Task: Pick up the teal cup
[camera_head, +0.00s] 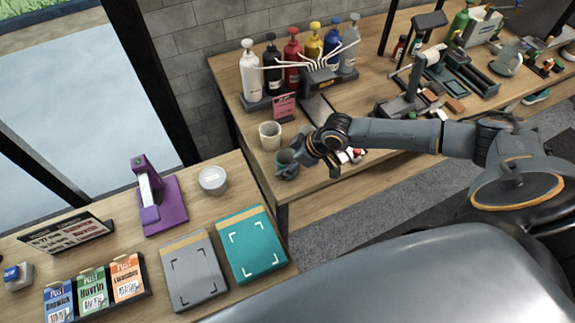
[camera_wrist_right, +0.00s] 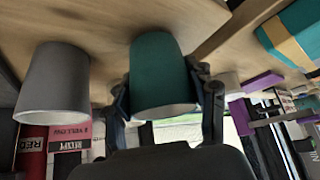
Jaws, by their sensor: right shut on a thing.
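The teal cup (camera_head: 286,158) is at the near left corner of the back workbench. It also shows in the right wrist view (camera_wrist_right: 160,70), where the picture is upside down and its pale rim points to the bottom. My right gripper (camera_head: 299,164) is shut on it, with one finger on each side of the cup in the wrist view. I cannot tell whether the cup's base touches the bench. My left gripper is not in view.
A cream cup (camera_head: 269,136) stands close beside the teal cup, behind and to its left. Pump bottles (camera_head: 292,52) and a pink sign (camera_head: 284,106) stand farther back. The front table holds a purple stand (camera_head: 165,207), a white bowl (camera_head: 213,181) and a teal box (camera_head: 252,245).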

